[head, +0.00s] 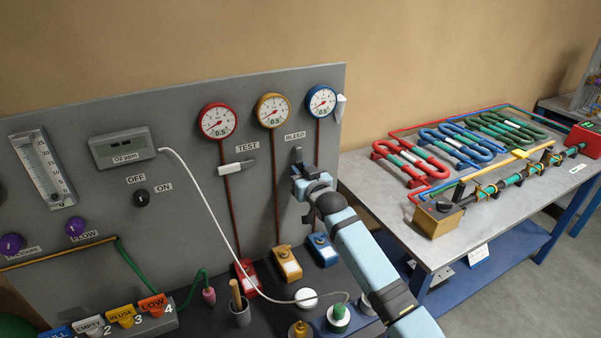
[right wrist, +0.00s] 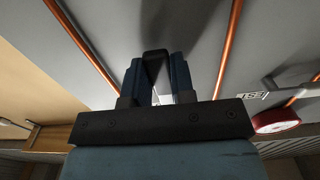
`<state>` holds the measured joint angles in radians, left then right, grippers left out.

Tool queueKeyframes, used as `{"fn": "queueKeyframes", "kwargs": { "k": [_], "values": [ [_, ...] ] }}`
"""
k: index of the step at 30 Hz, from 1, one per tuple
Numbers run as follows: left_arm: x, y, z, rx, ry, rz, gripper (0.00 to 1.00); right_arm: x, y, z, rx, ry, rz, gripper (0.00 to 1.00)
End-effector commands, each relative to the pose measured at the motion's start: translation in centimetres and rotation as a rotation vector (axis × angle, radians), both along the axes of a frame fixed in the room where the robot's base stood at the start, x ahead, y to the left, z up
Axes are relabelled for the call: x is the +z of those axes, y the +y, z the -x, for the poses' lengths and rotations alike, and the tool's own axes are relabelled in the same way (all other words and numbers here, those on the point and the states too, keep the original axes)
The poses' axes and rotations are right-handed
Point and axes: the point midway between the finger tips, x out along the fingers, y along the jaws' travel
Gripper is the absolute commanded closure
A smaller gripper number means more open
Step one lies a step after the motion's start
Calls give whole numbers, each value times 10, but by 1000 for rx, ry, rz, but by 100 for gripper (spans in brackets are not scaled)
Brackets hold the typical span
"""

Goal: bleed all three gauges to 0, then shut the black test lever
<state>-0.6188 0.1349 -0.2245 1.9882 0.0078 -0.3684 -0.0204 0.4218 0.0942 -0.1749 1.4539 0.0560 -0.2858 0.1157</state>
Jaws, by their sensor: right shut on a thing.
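Three round gauges stand in a row at the top of the grey panel: red (head: 218,120), yellow (head: 272,109) and blue (head: 321,100). Each dial carries the marking 0.5; the needles are too small to read surely. Under the BLEED label a dark lever (head: 297,154) points up. My right gripper (head: 299,171) is at the bleed lever, shut on it. In the right wrist view the lever's black handle (right wrist: 154,58) is between the fingers. My left gripper is not in view.
Red, yellow (head: 287,263) and blue (head: 322,249) blocks sit at the feet of the gauge pipes. A white hose (head: 205,195) hangs from the O2 meter (head: 122,148). A table (head: 365,176) with coloured serpentine coils stands at the right.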

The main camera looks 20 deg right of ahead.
Motion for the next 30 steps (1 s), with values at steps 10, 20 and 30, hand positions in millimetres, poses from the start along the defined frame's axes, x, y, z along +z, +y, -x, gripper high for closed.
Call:
{"fn": "queueKeyframes", "kwargs": {
  "k": [10,20,30],
  "values": [
    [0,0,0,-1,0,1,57,1,1,0,1,0,-4,51],
    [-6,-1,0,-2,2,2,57,-3,-4,31,1,0,-3,51],
    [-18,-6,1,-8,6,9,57,-2,-14,106,1,0,-4,51]
  ]
}}
